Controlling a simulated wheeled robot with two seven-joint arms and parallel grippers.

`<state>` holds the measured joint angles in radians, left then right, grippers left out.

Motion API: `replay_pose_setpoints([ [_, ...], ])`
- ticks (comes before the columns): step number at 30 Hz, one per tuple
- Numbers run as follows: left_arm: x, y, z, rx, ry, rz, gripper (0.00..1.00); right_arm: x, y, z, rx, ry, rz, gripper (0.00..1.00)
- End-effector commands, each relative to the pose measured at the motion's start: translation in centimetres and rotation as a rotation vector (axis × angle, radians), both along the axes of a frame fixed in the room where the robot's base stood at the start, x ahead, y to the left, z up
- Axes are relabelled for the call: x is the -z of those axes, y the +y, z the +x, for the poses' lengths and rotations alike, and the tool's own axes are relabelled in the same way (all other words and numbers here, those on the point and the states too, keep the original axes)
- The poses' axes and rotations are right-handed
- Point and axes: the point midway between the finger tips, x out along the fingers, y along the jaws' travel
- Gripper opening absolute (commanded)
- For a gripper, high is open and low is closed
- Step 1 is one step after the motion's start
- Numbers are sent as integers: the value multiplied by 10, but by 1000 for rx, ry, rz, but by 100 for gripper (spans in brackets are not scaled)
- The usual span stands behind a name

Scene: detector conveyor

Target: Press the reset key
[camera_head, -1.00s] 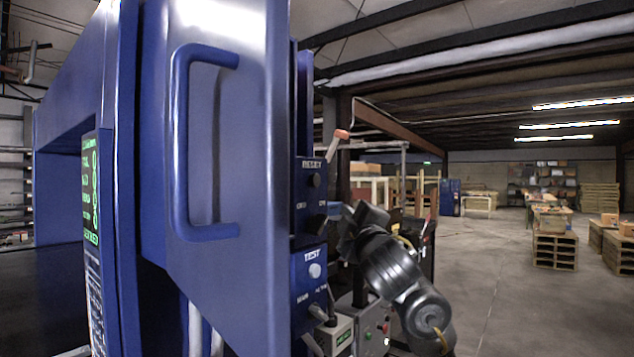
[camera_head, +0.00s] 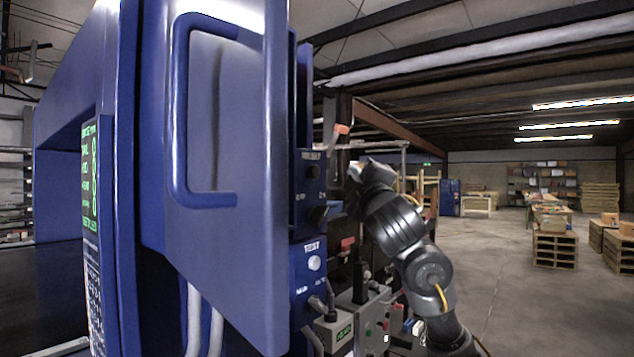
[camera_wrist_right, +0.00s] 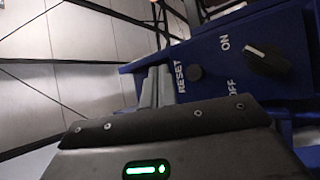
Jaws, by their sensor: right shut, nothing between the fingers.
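In the head view a dark round key (camera_head: 313,171) shows on the upper blue box (camera_head: 308,190), above a knob (camera_head: 318,215). My right gripper (camera_wrist_right: 158,82) is shut and empty, its grey fingertips just left of the RESET lettering. Contact with the key is not visible. In the head view the arm's end is partly hidden at the box. My left gripper is not in view.
A large blue panel with a handle (camera_head: 182,120) stands left of the boxes. A lower blue TEST box (camera_head: 311,282) with a white button (camera_head: 314,263) is below. A grey control box (camera_head: 362,318) stands at the lower right. Open floor lies to the right.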

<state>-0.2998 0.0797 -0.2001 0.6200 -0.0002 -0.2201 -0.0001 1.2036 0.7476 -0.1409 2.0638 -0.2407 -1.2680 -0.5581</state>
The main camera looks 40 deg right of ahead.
Motion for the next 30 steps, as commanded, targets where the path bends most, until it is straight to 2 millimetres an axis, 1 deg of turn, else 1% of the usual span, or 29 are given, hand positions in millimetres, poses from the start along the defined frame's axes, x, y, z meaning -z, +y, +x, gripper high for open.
replay_pose_setpoints([
  [1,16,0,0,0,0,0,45,8,1,4,1,-2,0,0],
  [3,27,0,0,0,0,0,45,8,2,10,5,-2,-1,0],
  [10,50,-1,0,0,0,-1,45,5,12,40,6,-2,-2,0],
  [13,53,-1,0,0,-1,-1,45,3,15,51,3,0,-1,0],
  [18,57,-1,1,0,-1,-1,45,1,19,62,3,-1,0,0],
  [22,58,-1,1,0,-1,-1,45,1,19,66,5,-1,0,0],
  [30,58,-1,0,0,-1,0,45,0,20,67,5,-1,-2,0],
])
